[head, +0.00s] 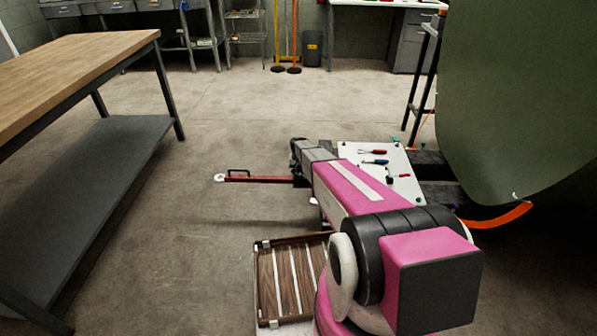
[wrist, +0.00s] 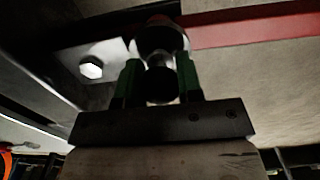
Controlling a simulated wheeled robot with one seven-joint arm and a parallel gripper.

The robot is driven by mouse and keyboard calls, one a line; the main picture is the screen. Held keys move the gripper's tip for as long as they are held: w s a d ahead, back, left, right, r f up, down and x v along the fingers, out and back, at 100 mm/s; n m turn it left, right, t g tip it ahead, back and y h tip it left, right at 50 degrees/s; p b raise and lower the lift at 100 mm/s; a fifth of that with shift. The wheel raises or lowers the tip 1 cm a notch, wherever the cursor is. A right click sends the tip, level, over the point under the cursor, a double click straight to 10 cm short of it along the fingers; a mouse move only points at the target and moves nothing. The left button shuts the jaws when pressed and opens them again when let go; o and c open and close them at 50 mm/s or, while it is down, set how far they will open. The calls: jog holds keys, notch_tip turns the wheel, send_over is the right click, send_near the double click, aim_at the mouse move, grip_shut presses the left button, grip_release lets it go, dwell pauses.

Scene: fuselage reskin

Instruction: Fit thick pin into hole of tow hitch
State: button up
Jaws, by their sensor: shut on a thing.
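My gripper (wrist: 158,76) shows in the wrist view, its two green-padded fingers shut on a dark, round-ended metal pin (wrist: 160,85). The pin is over or at the end of a red bar (wrist: 235,28); its lower end and the hole are hidden, so I cannot tell whether it is inside. A pale metal plate with a hex bolt (wrist: 91,67) lies just left of the fingers. In the head view the red tow bar (head: 262,179) runs left from beside the cart to a pale ring end. My arm hides the gripper, pin and hitch there.
A white board (head: 390,155) with several hand tools lies on the dark cart to the right. A slatted wooden case (head: 268,282) is below my arm. A workbench (head: 75,62) stands left, and a large green panel (head: 525,95) right.

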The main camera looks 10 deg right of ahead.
jog(key=shift+f, duration=0.4)
jog(key=o, duration=1)
jog(key=shift+r, duration=0.15)
jog(key=shift+r, duration=2.4)
